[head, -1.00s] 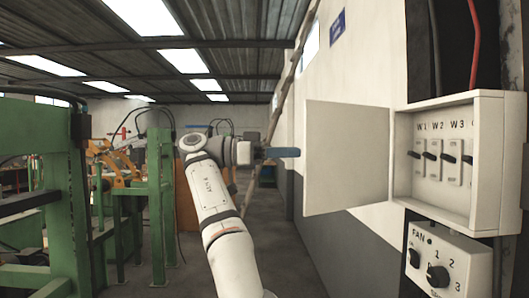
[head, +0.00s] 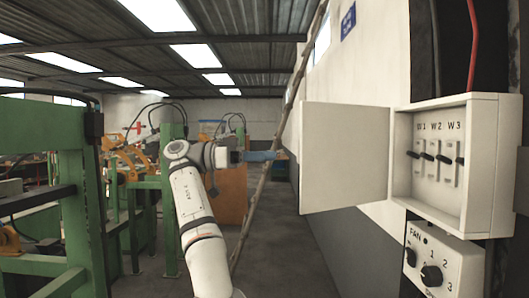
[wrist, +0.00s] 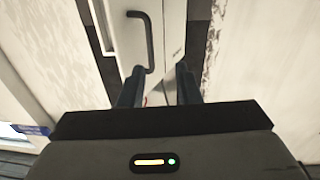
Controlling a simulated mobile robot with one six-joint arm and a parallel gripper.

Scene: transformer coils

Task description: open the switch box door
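The switch box (head: 478,150) is a white box on the wall at the right in the head view. Its door (head: 345,155) is a flat pale panel swung wide open to the left, so the inside shows. My gripper (head: 262,156) is left of the door's free edge, with a gap between them. In the wrist view, the two dark fingers of my gripper (wrist: 160,85) stand apart with nothing seen between them. Beyond them is a white panel with a dark bar handle (wrist: 148,40), apparently the door's outer face. The handle is hidden in the head view.
Inside the box are switches (head: 444,159) marked W1, W2 and W3. A fan control box (head: 445,262) with knobs is below. Green machine frames (head: 70,190) stand at the left. A slanted pole (head: 262,190) is behind my arm. Open floor (head: 290,255) lies in the middle.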

